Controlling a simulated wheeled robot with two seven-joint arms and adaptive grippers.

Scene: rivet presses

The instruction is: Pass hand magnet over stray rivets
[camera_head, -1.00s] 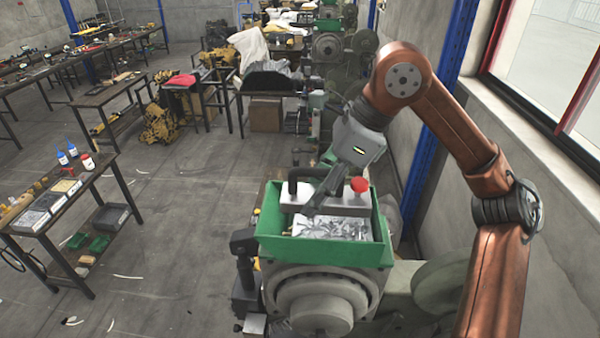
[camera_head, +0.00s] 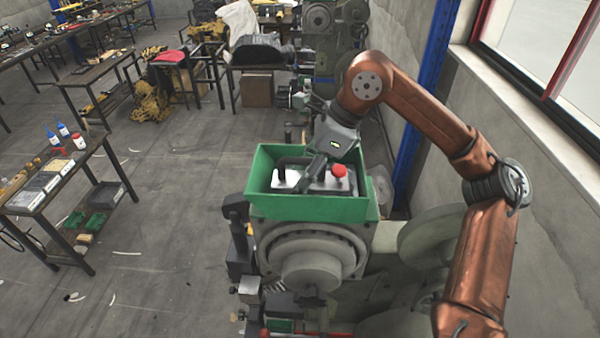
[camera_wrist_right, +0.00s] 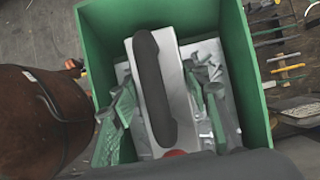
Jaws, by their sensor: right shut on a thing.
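The hand magnet (camera_head: 292,180) is a pale block with a dark bar handle and a red knob. It is inside the green bin (camera_head: 308,207) on top of a press. In the head view the bin's front wall hides the rivets. My left gripper is out of view.
The press (camera_head: 306,255) stands under the bin. A blue post (camera_head: 424,90) and a concrete wall rise close on the right. A table (camera_head: 62,178) with trays and bottles stands on the left. Open grey floor lies between it and the press.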

